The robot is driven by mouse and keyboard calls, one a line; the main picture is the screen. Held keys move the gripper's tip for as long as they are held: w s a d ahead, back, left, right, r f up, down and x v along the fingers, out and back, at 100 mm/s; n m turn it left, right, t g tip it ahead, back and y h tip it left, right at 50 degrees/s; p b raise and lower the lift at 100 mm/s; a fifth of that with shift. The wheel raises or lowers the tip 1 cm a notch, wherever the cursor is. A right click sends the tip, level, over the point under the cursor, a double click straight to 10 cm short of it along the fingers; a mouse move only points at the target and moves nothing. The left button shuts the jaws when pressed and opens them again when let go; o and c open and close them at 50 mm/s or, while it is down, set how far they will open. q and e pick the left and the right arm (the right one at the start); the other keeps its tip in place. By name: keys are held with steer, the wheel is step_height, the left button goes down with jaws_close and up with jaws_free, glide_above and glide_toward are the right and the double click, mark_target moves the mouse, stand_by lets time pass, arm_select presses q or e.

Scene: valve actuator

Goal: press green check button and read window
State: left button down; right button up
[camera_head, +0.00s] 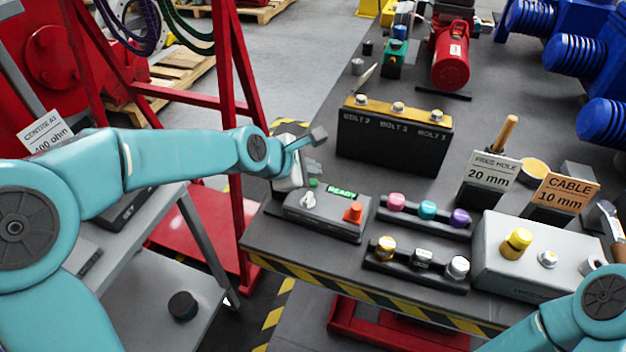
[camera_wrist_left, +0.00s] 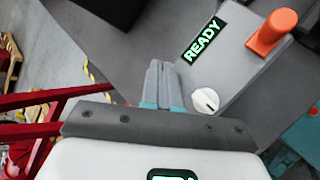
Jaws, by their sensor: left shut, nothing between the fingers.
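A grey box (camera_head: 328,222) stands near the left edge of the bench. Its lit window (camera_head: 342,192) reads READY in green; it also shows in the left wrist view (camera_wrist_left: 203,40). A small green button (camera_head: 313,183) shows at the box's far-left end in the head view; I cannot make it out in the wrist view. The box also carries a white knob (camera_head: 308,201) and an orange-red knob (camera_head: 353,212). My left gripper (camera_head: 313,168) is shut and empty, close above the green button; contact cannot be told. Its fingers (camera_wrist_left: 164,82) show beside the box.
Right of the box are a rack of coloured knobs (camera_head: 428,210) and a rack of metal-topped pieces (camera_head: 414,263). A black bolt block (camera_head: 390,148) stands behind. A light grey box with a yellow knob (camera_head: 517,243) stands farther right. A red frame (camera_head: 238,130) rises left of the bench.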

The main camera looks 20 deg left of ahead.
arm_select(q)
steer(key=shift+f, duration=0.1)
steer(key=shift+f, duration=0.35)
steer(key=shift+f+b, duration=0.5)
stand_by(0.8)
steer(key=shift+r, duration=0.1)
steer(key=shift+r+p, duration=0.8)
steer(key=shift+p, duration=0.2)
step_height(320, 180, up, 5)
steer(key=p, duration=0.5)
steer(key=shift+r+p, duration=0.1)
steer(key=shift+p, duration=0.25)
